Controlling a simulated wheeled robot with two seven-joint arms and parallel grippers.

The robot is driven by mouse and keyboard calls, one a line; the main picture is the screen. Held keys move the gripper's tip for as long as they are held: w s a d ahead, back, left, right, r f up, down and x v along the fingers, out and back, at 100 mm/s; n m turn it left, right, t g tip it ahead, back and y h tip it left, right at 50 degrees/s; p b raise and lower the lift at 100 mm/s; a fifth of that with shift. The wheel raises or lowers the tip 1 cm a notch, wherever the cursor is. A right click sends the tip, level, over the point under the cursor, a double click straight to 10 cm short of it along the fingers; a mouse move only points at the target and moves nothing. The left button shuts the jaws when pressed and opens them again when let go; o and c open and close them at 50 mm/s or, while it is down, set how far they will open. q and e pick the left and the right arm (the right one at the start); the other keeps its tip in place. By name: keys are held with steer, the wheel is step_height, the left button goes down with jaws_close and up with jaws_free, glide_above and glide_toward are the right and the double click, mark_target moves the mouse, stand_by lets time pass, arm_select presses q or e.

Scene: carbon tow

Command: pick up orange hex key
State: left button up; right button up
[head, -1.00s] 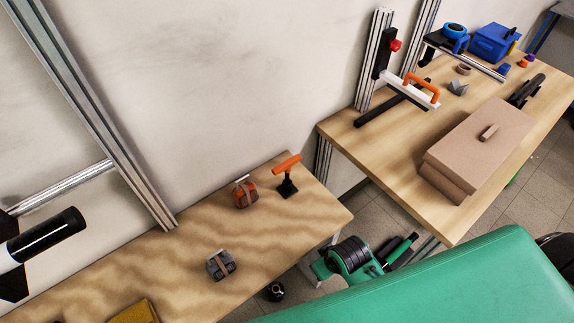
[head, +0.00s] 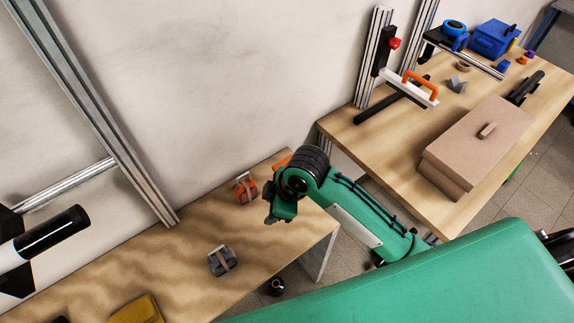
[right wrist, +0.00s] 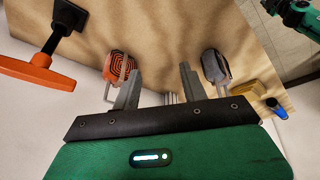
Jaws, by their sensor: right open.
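An orange T-shaped handle on a black shaft with a square black foot, which looks like the orange hex key (right wrist: 38,74), is at the left in the right wrist view. In the head view only a bit of its orange bar (head: 283,161) shows; my right arm hides the rest. My right gripper (head: 271,212) is above the near wooden table's right end, its fingers pointing down. In the right wrist view its fingers (right wrist: 158,80) are apart with nothing between them. The T-shaped handle lies outside them, to the left. My left gripper is not in view.
An orange strapped bundle (head: 246,188) and a grey one (head: 222,261) lie on the near table (head: 190,245), close to the gripper. A yellow item (head: 134,310) is at its front. A taller table (head: 425,211) with a brown box (head: 478,145) stands at the right.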

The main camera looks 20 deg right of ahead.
steer(key=w+d+r+n+g+h, duration=0.1)
steer(key=w+r+n+g+h, duration=0.1)
steer(key=w+r+n, duration=0.45)
step_height(320, 180, up, 5)
steer(key=n+h, duration=0.2)
glide_above(287, 159)
steer(key=shift+m, duration=0.25)
steer(key=f, duration=0.2)
steer(key=f+p, duration=0.1)
steer(key=f, duration=0.2)
steer(key=a+f, duration=0.1)
steer(key=f, duration=0.1)
steer(key=shift+w+f+p, duration=0.1)
steer(key=shift+f+p, duration=0.2)
steer(key=shift+d+f+p, duration=0.2)
steer(key=shift+f+p, duration=0.15)
steer(key=shift+f, duration=0.2)
steer(key=f, duration=0.1)
steer(key=f+p, duration=0.1)
steer(key=f, duration=0.1)
steer(key=shift+d+f, duration=0.25)
steer(key=shift+d, duration=0.1)
steer(key=shift+f, duration=0.45)
steer(key=shift+c, duration=0.4)
jaws_close()
